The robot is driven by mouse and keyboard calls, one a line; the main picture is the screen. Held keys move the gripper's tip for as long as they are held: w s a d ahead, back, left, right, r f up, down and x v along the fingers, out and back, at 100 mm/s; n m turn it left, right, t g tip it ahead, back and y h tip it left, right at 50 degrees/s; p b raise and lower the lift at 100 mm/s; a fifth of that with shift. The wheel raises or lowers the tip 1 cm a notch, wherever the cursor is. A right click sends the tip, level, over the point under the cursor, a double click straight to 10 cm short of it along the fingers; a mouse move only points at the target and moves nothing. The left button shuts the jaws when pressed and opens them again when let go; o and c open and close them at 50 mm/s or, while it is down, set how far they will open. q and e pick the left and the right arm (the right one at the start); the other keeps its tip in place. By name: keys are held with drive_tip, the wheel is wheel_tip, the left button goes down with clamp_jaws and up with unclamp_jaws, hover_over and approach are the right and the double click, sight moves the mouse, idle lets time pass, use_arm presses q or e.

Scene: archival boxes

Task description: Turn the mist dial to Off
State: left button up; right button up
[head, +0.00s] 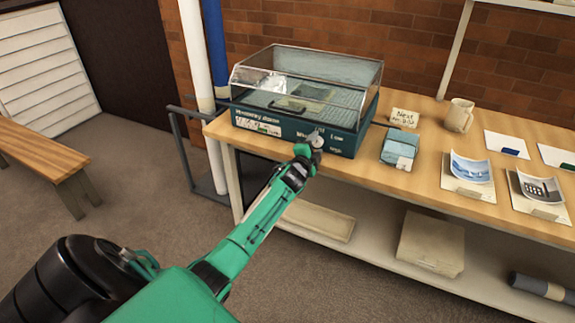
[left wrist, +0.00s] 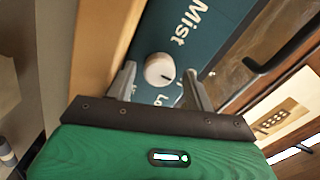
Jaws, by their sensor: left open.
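The humidity chamber (head: 300,95) is a dark teal box with a clear lid on the workbench. Its mist dial (left wrist: 159,70) is a small pale round knob on the teal front panel, between the "Mist" lettering and a partly hidden label starting "L". A short dark mark on the knob points to the lower right of the left wrist view; I cannot tell which setting that is. My left gripper (left wrist: 160,82) is open, one finger to each side of the knob, with gaps showing. In the head view, my left gripper (head: 308,146) is at the front panel and covers part of it.
On the wooden workbench (head: 350,165), a blue-grey box (head: 399,149), a small sign (head: 404,118), a mug (head: 459,115) and several cards lie to the right. A lower shelf holds a pale box (head: 431,243). White and blue poles stand at the left end.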

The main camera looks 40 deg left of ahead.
use_arm(q)
drive_tip(key=m, duration=0.5)
drive_tip(key=shift+a+f+b, duration=0.2)
drive_tip(key=shift+b, duration=0.1)
drive_tip(key=m, duration=1.1)
drive_tip(key=shift+r+m, duration=0.2)
drive_tip(key=shift+m, duration=0.1)
drive_tip(key=m, duration=0.5)
drive_tip(key=shift+m+p, duration=0.3)
drive_tip(key=shift+p, duration=0.1)
drive_tip(key=v, duration=1.4)
drive_tip(key=s+f+n+g+p, duration=0.2)
drive_tip(key=s+f+n, duration=0.3)
drive_tip(key=f, duration=0.9)
drive_tip(key=s+f+n+g+p, duration=0.2)
drive_tip(key=s+f+n+g, duration=0.3)
drive_tip(key=f, duration=1)
drive_tip(key=s+n, duration=0.1)
drive_tip(key=n, duration=0.1)
drive_tip(key=shift+d+n+h, duration=0.2)
drive_tip(key=shift+n+h, duration=0.1)
drive_tip(key=shift+h, duration=0.1)
drive_tip(key=shift+r, duration=0.1)
